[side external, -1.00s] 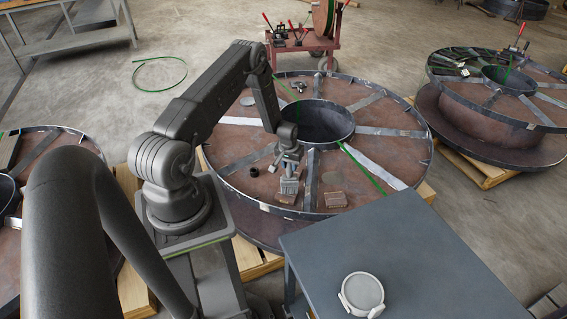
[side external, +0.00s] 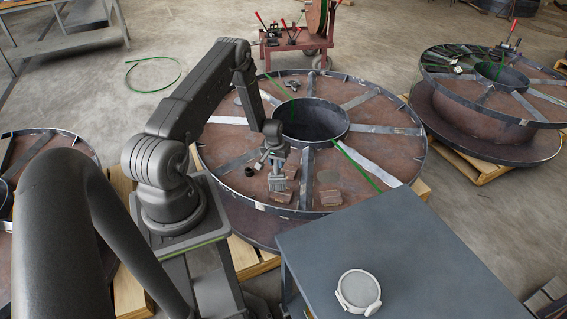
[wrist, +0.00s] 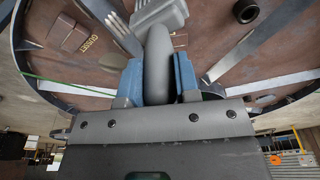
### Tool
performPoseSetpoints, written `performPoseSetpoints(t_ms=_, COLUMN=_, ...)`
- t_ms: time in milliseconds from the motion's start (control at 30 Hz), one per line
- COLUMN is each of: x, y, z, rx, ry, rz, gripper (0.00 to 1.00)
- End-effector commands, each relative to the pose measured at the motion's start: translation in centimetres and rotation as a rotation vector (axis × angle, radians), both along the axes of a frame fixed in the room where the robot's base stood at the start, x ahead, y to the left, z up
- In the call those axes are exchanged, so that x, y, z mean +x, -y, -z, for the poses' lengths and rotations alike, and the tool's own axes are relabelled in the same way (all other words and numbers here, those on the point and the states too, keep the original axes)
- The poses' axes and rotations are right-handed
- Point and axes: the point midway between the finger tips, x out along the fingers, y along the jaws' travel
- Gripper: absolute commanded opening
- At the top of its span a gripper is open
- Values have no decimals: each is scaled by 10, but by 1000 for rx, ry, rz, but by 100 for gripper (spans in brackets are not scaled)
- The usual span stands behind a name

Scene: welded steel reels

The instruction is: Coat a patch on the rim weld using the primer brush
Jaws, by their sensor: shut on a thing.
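My gripper (side external: 274,163) is over the near part of the large steel reel (side external: 385,170). In the wrist view, my gripper (wrist: 159,80) has its blue-padded fingers shut on the grey handle of the primer brush (wrist: 160,50). The brush's wider grey head (wrist: 160,12) points away from the fingers; its tip is cut off at the picture's top. In the side view the brush (side external: 277,184) hangs downward, inside the reel's raised rim (side external: 300,213). I cannot tell whether it touches the surface. No coated patch can be made out.
Brown blocks (side external: 330,197) lie on the reel near the brush, with a small black ring (side external: 249,172) to the left. Flat spokes and the open hub (side external: 310,122) are beyond. A grey table (side external: 420,260) carrying a round pale container (side external: 358,291) stands at front right.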

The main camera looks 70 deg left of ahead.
Motion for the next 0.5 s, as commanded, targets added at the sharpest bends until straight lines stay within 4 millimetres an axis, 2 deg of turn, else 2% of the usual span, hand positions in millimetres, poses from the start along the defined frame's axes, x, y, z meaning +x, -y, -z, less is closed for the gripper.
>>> performPoseSetpoints(t_ms=233, x=-13, y=-13, z=-6, rx=3, ry=3, rz=0, gripper=6)
performPoseSetpoints(t_ms=267, x=-14, y=-10, z=10, rx=-5, ry=-5, rz=0, gripper=6)
performPoseSetpoints(t_ms=300, x=-12, y=-13, z=-3, rx=2, ry=2, rz=0, gripper=6)
performPoseSetpoints(t_ms=500, x=-12, y=-12, z=-22, rx=2, ry=2, rz=0, gripper=6)
